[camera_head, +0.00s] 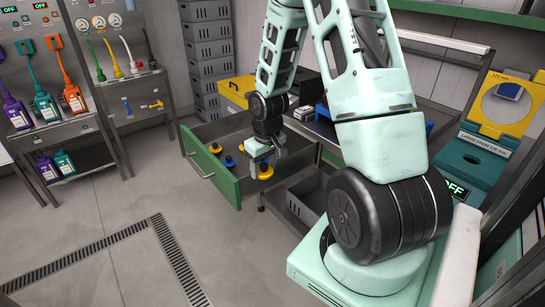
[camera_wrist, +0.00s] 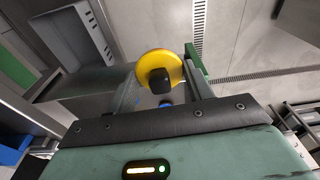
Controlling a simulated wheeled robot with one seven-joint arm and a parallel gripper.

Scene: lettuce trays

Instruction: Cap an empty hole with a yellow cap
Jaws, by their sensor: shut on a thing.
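A yellow cap (camera_wrist: 176,60) with a black knob is between the fingers of my gripper (camera_wrist: 164,84) in the wrist view. In the head view my gripper (camera_head: 265,163) points down over an open green-fronted drawer (camera_head: 208,176), shut on this yellow cap (camera_head: 266,173). The cap is near the drawer's right side; I cannot tell whether it touches the drawer floor. Another yellow cap (camera_head: 215,148) and a blue-knobbed piece (camera_head: 229,161) lie in the drawer to the left. No lettuce tray with an empty hole can be made out in either view.
A yellow-topped box (camera_head: 235,90) and stacked grey crates (camera_head: 209,50) stand behind the drawer. A grey bin (camera_head: 309,200) sits at its right. A shelf with colored bottles (camera_head: 45,110) is at the left. A yellow ring gauge (camera_head: 505,103) stands at the right. The front-left floor is clear.

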